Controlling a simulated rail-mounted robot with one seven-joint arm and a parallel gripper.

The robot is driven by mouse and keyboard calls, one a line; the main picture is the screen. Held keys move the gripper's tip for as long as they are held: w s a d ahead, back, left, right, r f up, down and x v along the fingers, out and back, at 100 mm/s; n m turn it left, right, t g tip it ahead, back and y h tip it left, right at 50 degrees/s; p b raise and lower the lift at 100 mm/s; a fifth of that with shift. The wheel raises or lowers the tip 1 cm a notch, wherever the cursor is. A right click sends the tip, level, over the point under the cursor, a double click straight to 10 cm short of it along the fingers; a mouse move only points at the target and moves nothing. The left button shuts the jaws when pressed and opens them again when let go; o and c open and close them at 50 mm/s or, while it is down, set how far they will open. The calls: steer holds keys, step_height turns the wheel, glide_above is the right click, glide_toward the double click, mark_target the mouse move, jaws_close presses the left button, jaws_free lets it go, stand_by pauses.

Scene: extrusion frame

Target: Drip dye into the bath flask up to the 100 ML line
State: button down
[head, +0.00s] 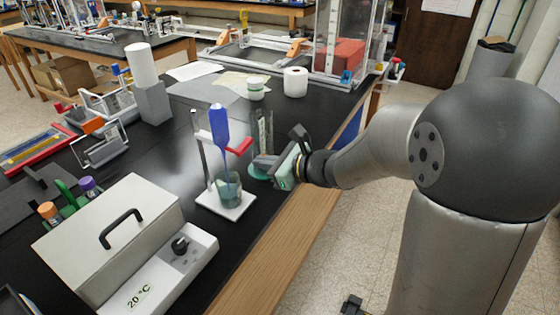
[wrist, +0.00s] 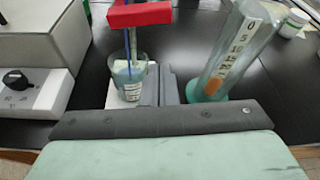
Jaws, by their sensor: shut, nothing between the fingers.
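A blue dye dropper (head: 219,127) hangs upright in a red clamp (head: 238,146) on a stand with a white base (head: 236,208). Its thin blue stem (wrist: 128,42) reaches down into the bath flask (head: 229,188), a clear beaker-like vessel on that base. The flask (wrist: 129,82) holds bluish-green liquid in the wrist view; its marks are too small to read against the level. My gripper (head: 260,163) is shut and empty to the right of the stand. In the wrist view its grey fingertips (wrist: 168,86) appear just right of the flask; contact cannot be told.
A tall graduated cylinder (wrist: 237,52) on a teal foot stands close behind my gripper, with something orange near its bottom. A white box with a dial (head: 180,246) is at the front left. A white roll (head: 295,82) and papers lie farther back.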

steer(key=r, duration=0.1)
steer(key=a+r+p, duration=0.1)
steer(key=r+p, duration=0.1)
steer(key=shift+w+a+r, duration=0.2)
steer(key=shift+a+r, duration=0.05)
steer(key=shift+a, duration=0.15)
steer(key=shift+w+d+f+b, duration=0.1)
steer(key=shift+f+b, duration=0.05)
steer(key=shift+b, duration=0.25)
